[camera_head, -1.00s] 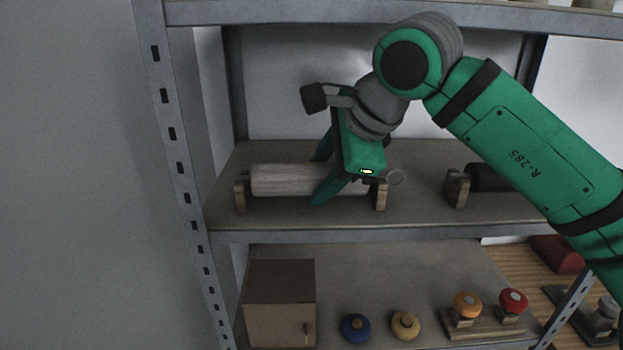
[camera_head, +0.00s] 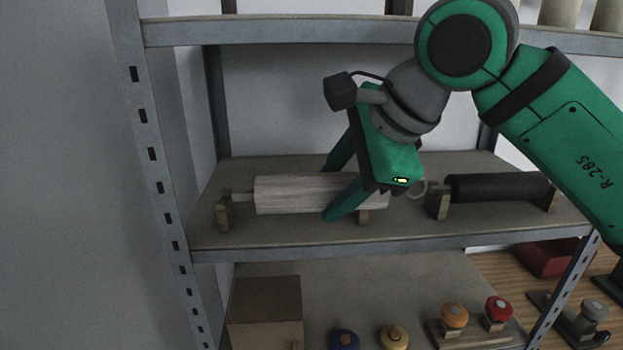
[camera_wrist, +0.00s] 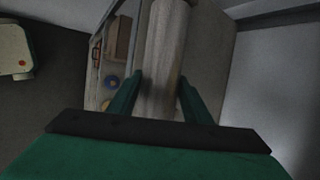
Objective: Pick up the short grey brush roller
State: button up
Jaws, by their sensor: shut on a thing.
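The short grey brush roller (camera_head: 295,194) lies level, with pale streaked bristles and a thin shaft at its left end. My gripper (camera_head: 333,188) is shut around its body, right of the middle, one finger behind and one in front. In the wrist view the roller (camera_wrist: 164,50) runs between both fingers (camera_wrist: 160,82).
A black roller (camera_head: 497,188) sits on rests to the right on the same shelf (camera_head: 290,238). Below are a brown box (camera_head: 264,313) and several coloured knobs. A metal upright (camera_head: 140,115) stands at left.

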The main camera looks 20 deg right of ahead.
jog(key=s+d, duration=0.3)
jog(key=s, duration=0.7)
jog(key=shift+s+d, duration=0.25)
jog(key=shift+d, duration=0.05)
